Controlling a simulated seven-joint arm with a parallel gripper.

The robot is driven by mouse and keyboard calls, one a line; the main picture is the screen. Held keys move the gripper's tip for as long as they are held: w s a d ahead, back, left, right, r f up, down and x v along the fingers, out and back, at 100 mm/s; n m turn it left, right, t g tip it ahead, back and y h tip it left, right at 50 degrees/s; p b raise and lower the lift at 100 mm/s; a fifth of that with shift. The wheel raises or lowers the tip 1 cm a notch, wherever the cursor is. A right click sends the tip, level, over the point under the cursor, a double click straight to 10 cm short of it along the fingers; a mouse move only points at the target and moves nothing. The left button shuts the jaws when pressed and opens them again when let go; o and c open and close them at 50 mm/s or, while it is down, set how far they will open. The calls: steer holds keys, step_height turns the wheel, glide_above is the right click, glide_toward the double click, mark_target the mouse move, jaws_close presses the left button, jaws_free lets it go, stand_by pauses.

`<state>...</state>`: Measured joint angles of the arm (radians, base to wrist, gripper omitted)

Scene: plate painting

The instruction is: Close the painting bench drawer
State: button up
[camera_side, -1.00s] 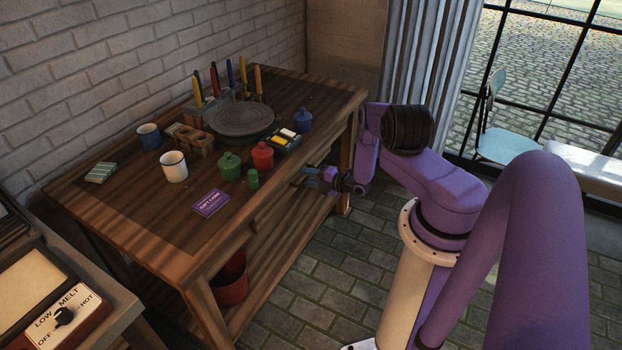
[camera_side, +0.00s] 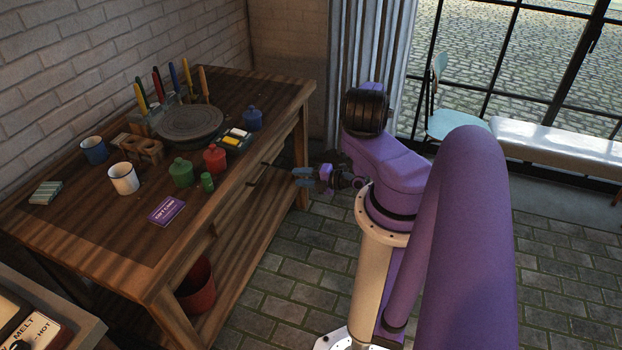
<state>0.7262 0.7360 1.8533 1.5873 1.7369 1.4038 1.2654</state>
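The wooden painting bench (camera_side: 75,240) stands at the left against the brick wall. Its drawer front (camera_side: 238,205) is on the long side facing my arm. A dark bar that looks like a handle (camera_side: 262,174) shows there. The drawer looks close to flush with the bench, but shadow and the steep angle keep me from telling whether a small gap is left. My gripper (camera_side: 302,177) is just right of the bench front, at about handle height, apart from it. Its two fingers point left toward the bench, spread, with nothing between them.
On the bench are a turntable (camera_side: 190,122), a white mug (camera_side: 124,179), a blue mug (camera_side: 94,150), green (camera_side: 181,173) and red (camera_side: 215,158) jars and a purple card (camera_side: 166,211). A red bucket (camera_side: 197,290) sits on the lower shelf.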

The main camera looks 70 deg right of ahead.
steer(key=v, duration=0.3)
steer(key=shift+s, duration=0.15)
